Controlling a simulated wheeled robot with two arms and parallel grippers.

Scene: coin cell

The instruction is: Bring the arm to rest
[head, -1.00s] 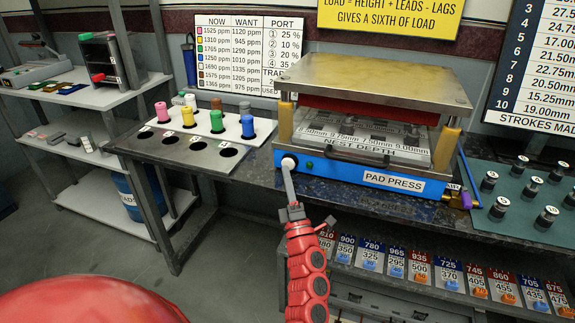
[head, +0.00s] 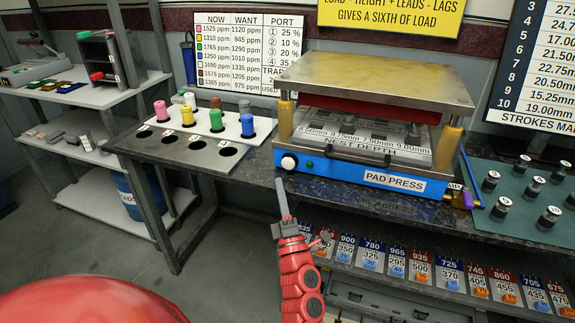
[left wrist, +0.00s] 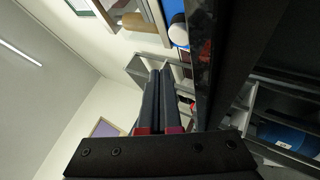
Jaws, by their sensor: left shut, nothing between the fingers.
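My left gripper (head: 282,200) is at the middle of the head view, in front of the bench edge and below the pad press (head: 370,160). Its fingers are together, point up and away, and hold nothing. In the left wrist view its closed fingers (left wrist: 158,95) show dark with red at their base. The white round knob (head: 289,162) on the blue press front is just above the fingertips, apart from them; it also shows in the left wrist view (left wrist: 179,33). My right gripper is not in view.
A rack (head: 180,148) with coloured bobbins stands left of the press. A green mat (head: 515,205) with several black cylinders lies to its right. A shelf of numbered labels (head: 400,262) runs under the bench. Shelving (head: 95,95) stands at left, with open floor before it.

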